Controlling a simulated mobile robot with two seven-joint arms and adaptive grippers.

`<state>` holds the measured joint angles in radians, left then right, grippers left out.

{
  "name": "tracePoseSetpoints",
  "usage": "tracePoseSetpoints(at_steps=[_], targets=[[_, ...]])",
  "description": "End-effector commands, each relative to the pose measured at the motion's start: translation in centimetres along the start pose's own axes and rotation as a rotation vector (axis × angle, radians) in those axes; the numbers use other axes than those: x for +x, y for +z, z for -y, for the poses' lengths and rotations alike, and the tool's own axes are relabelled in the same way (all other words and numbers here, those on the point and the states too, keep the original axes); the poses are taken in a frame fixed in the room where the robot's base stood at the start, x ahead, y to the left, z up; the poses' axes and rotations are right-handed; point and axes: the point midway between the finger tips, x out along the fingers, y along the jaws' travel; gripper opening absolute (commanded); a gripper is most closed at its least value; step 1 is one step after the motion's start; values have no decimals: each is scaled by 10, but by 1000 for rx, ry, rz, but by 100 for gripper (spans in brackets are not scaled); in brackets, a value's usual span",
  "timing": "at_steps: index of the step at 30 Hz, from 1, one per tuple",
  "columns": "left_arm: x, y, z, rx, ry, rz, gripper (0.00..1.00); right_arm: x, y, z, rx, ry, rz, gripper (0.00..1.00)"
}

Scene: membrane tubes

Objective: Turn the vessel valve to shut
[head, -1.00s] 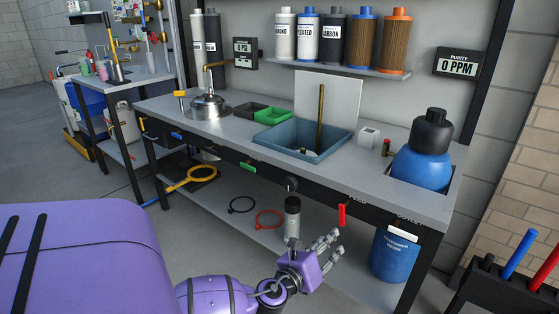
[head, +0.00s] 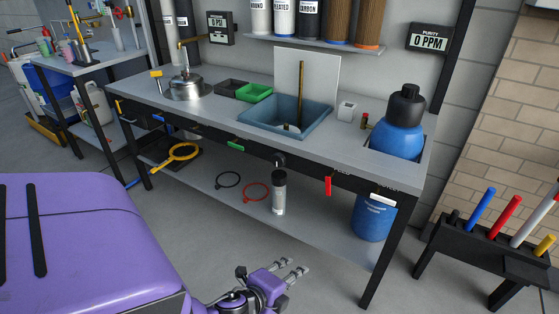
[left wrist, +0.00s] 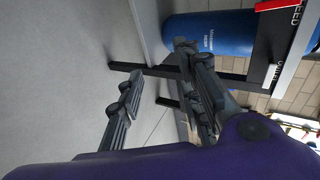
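I cannot tell for certain which handle is the vessel valve. A red handle (head: 328,186) hangs down from the bench's front edge, and a white handle (head: 383,200) lies roughly level to its right, above a blue vessel (head: 371,222). In the left wrist view the vessel (left wrist: 212,34), the red handle (left wrist: 275,4) with a FEED label and the white handle (left wrist: 284,50) show at upper right. Green (head: 236,145) and blue handles sit further left along the edge. My left gripper (head: 293,267) is open and empty, low in front of the bench, apart from every handle. My right gripper is out of view.
The bench (head: 215,118) carries a steel pot (head: 188,88), a blue basin (head: 262,130) and a blue bottle (head: 399,140). Its lower shelf holds a clear cylinder (head: 279,195) and rings. A rack (head: 475,246) of coloured rods stands at right. Floor before the bench is free.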

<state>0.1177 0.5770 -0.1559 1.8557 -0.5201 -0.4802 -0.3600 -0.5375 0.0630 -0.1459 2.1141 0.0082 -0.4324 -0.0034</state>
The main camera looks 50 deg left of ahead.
Motion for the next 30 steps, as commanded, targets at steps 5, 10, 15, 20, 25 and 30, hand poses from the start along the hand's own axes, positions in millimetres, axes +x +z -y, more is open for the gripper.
tracePoseSetpoints(at_steps=[5, 10, 15, 20, 25, 30], targets=[[-17, -6, -13, -115, 41, -8, 33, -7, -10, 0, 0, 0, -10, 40], [-24, -9, -20, -169, 59, -12, 33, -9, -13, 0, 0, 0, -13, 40], [-25, -10, -22, -179, 63, -12, 33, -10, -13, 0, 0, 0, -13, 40], [-25, -10, -22, -178, 63, -12, 33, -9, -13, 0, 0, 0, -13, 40], [-2, -16, 1, -174, 14, -24, 33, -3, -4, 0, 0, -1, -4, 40], [51, 14, 81, 187, -205, 70, 33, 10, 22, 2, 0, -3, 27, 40]])
